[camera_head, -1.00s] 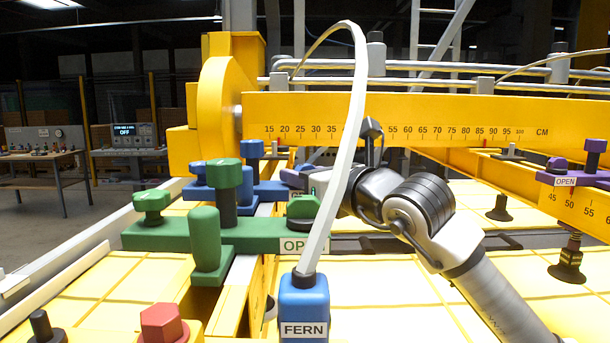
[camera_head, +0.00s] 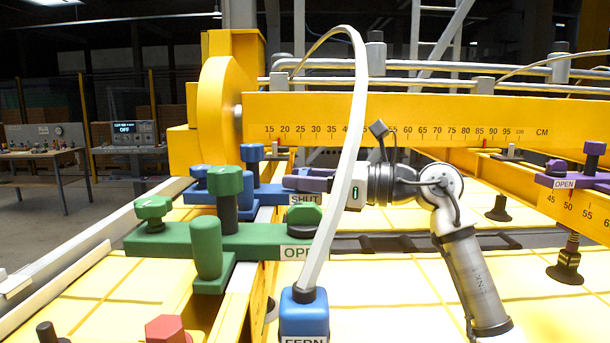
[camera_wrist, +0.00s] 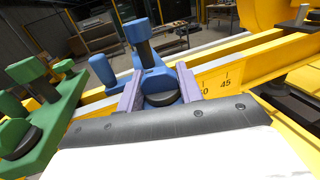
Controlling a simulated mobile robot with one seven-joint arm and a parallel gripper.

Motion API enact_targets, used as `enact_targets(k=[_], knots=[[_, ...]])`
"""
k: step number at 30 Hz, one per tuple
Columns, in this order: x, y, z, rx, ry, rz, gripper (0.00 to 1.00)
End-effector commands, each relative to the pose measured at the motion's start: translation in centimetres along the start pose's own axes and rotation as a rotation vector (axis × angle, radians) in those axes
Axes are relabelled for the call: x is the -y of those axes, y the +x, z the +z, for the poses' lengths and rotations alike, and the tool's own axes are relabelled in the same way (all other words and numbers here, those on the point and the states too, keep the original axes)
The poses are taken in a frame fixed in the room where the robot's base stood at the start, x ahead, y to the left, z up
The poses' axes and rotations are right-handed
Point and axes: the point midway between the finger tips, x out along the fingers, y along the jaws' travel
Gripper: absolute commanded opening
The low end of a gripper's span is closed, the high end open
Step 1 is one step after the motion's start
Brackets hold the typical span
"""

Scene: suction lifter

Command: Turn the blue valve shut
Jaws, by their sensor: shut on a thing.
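The blue valve (camera_head: 262,193) sits on the yellow beam behind the green one, with a blue knob on a dark post. A SHUT label (camera_head: 304,199) shows at its right end. My gripper (camera_head: 300,183) comes in from the right at that end. In the wrist view the purple fingers of my gripper (camera_wrist: 160,85) stand either side of the blue valve's near end (camera_wrist: 158,78), shut on it. A dark round part shows between the fingers. In the head view the gripped part is largely hidden by my fingers and the green valve.
The green valve (camera_head: 225,238), labelled OPEN, stands close in front. A blue block labelled FERN (camera_head: 304,314) with a white hose rises before my arm. A purple valve (camera_head: 575,180) labelled OPEN is at right. A yellow ruled beam (camera_head: 400,118) runs behind.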

Motion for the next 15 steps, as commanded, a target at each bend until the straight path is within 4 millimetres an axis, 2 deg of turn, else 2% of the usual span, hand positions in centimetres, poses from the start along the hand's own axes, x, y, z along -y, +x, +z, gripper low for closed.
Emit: enact_targets(k=[6,15], knots=[[0.06,0.05,0.17,0.001,0.002,0.151,0.13],[0.01,0.02,0.06,-0.002,0.0,0.264,0.13]])
